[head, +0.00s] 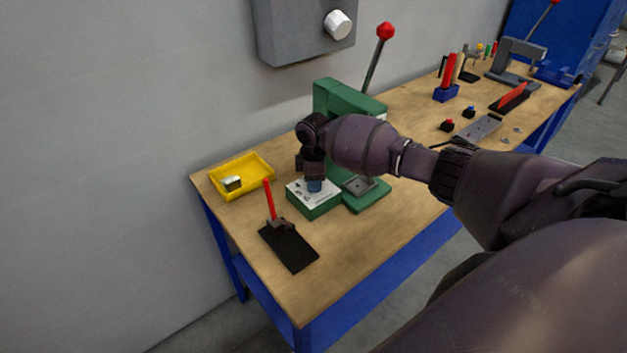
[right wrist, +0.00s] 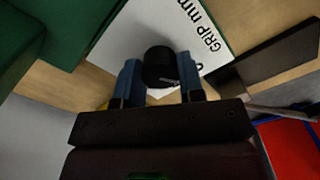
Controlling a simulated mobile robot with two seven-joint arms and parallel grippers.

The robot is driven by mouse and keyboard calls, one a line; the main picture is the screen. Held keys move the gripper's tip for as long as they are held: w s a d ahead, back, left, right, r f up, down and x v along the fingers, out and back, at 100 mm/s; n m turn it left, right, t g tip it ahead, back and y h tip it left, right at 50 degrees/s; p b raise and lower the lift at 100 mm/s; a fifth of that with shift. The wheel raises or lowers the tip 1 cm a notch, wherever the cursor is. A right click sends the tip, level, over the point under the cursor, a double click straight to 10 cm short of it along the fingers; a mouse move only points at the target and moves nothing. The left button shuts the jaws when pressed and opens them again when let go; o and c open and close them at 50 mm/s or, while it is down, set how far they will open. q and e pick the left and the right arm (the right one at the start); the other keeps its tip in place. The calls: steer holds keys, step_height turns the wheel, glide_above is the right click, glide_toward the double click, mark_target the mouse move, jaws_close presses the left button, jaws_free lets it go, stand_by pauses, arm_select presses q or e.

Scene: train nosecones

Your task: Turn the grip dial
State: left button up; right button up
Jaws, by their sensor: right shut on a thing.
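The grip dial (right wrist: 160,66) is a black round knob on the white labelled top (right wrist: 150,22) of a green box. The box (head: 318,207) stands on the bench in front of the green press (head: 340,97). My right gripper (head: 315,186) points straight down over the box top. In the right wrist view its two blue fingers (right wrist: 161,80) are shut on the dial, one on each side. The text "GRIP mm" shows beside the dial. In the head view the dial is hidden by the gripper. My left gripper is not in view.
A yellow tray (head: 262,171) with a small block lies left of the box. The press lever (head: 373,68) rises behind my right arm. Other tools stand along the bench's far right.

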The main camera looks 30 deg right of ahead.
stand_by(0.5)
steer(key=o, duration=0.9)
steer(key=shift+r, duration=0.15)
step_height(320, 180, up, 11)
steer(key=shift+f+b, duration=0.2)
steer(key=shift+b, duration=0.25)
